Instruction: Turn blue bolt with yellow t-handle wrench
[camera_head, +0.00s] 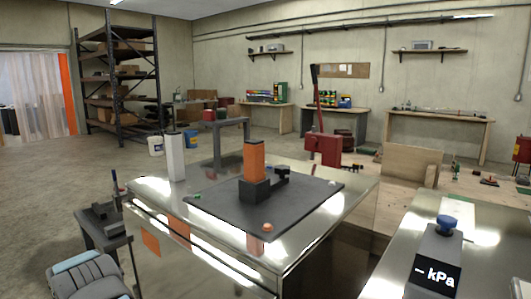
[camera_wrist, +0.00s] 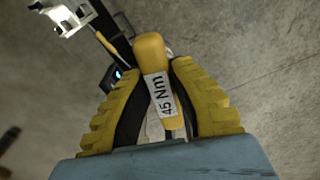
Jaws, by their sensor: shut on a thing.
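In the wrist view, my gripper (camera_wrist: 160,110) has its yellow ribbed fingers shut around a yellow handle (camera_wrist: 151,55) labelled "45 Nm". This looks like the t-handle wrench; its lower part is hidden between the fingers. Concrete floor shows behind it. I cannot make out a blue bolt for certain. A small blue spot (camera_wrist: 118,74) shows on a dark part just left of the handle. In the head view, the dark plate (camera_head: 225,212) on the metal table has small green and orange pieces near its corners, but no clear blue one.
On the plate stands a dark block with an orange upright (camera_head: 254,160). A white post (camera_head: 174,158) stands at the metal table's back left. A device (camera_head: 437,262) marked "kPa" with a blue knob is at the right. A small dark table (camera_head: 112,230) is at the left.

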